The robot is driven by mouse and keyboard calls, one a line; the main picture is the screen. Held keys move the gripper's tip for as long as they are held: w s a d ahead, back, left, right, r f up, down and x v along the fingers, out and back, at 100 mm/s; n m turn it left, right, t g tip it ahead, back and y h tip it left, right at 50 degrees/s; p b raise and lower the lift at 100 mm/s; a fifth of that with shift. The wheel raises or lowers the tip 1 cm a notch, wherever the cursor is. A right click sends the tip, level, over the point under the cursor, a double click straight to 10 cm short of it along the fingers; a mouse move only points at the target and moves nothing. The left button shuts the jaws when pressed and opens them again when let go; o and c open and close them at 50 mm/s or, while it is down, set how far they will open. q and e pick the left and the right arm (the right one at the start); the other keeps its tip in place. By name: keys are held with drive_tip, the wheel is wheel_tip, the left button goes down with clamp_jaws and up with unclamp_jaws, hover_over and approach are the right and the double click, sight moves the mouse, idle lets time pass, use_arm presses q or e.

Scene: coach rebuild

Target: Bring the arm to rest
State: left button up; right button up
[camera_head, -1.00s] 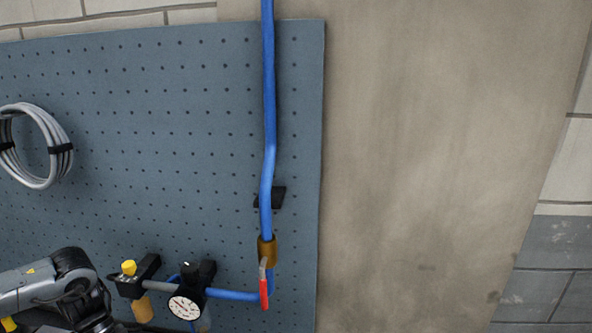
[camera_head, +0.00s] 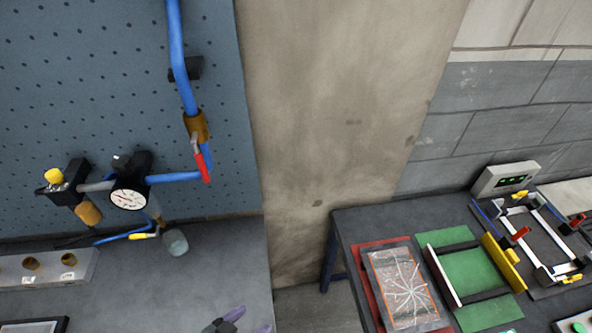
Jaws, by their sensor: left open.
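My left gripper (camera_head: 246,322) shows only in part at the bottom edge of the head view, over the grey bench (camera_head: 225,285). Its purple-tipped fingers stand apart, with nothing seen between them. The rest of my left arm is below the picture. My right arm and gripper are out of view.
Above the bench, a pegboard (camera_head: 80,110) carries a blue pipe (camera_head: 177,60), a red-handled valve (camera_head: 203,165) and a gauge (camera_head: 129,198). A dark table (camera_head: 365,226) at right holds a cracked panel (camera_head: 404,288), a green board (camera_head: 470,270) and a clamp frame (camera_head: 540,235). A gap separates bench and table.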

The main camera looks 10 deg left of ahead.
use_arm(q)
drive_tip(key=s+a+n+g+y, duration=0.2)
drive_tip(key=s+a+g+y, duration=0.35)
drive_tip(key=s+a, duration=0.2)
wheel_tip(320, 180, up, 14)
drive_tip(key=g+p, duration=0.1)
drive_tip(key=p, duration=1.4)
drive_tip(key=shift+s+d+r, duration=0.2)
drive_tip(key=shift+s+d, duration=0.15)
